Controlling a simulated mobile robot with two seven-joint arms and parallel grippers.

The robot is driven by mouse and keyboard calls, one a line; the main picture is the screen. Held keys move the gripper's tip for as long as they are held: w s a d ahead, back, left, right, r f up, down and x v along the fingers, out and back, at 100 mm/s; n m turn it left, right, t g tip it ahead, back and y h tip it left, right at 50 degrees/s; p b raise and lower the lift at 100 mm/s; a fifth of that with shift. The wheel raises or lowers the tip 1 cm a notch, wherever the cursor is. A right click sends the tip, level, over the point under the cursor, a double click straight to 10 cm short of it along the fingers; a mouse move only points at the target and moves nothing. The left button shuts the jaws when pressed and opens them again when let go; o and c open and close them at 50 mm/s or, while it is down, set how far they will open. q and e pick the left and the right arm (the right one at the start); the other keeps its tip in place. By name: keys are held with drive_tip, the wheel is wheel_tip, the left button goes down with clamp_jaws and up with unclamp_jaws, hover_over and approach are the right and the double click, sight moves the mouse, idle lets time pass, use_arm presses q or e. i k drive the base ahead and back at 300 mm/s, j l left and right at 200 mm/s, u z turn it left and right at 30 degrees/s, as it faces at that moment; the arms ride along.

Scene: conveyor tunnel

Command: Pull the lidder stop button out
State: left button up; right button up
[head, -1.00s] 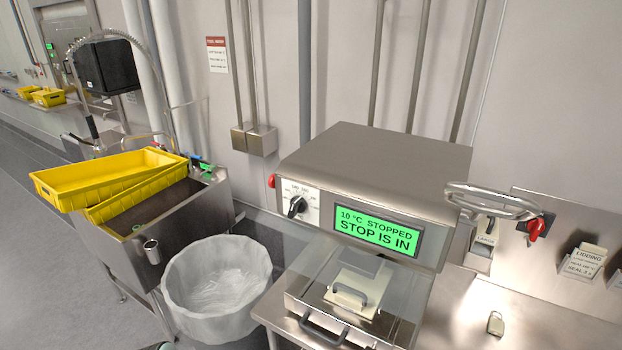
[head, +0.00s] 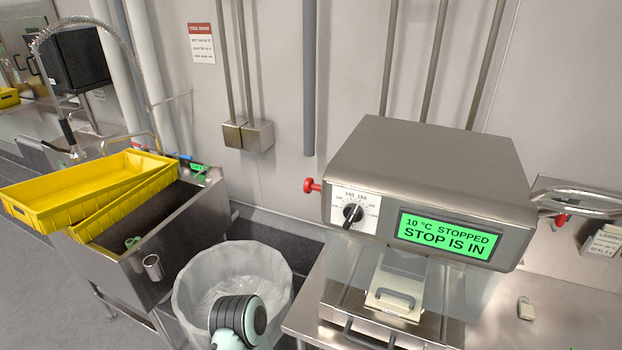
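The lidder (head: 425,165) is a steel box on a steel bench, right of centre. Its green display (head: 448,234) reads "10 °C STOPPED, STOP IS IN". The red stop button (head: 312,186) sticks out from the lidder's left side on a short stem. A black dial knob (head: 352,213) is on the front panel, right of the button. Part of one of my arms, black and pale green, shows at the bottom below the button, in front of the bin. Neither gripper's fingers are in view, and nothing touches the button.
A lined waste bin (head: 190,285) stands left of the bench. A steel sink (head: 205,215) holds tilted yellow crates (head: 60,200) farther left. Wall boxes with conduits (head: 257,136) are behind. A steel loop handle (head: 580,200) is at the lidder's right. The space left of the button is clear.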

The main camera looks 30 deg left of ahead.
sight(309, 185)
drive_tip(key=j+z, duration=0.15)
drive_tip(key=j, duration=0.4)
drive_tip(key=k+j+z, duration=0.15)
drive_tip(key=j, duration=0.75)
drive_tip(key=k+j, duration=0.15)
drive_tip(key=j, duration=0.6)
drive_tip(key=k, duration=0.05)
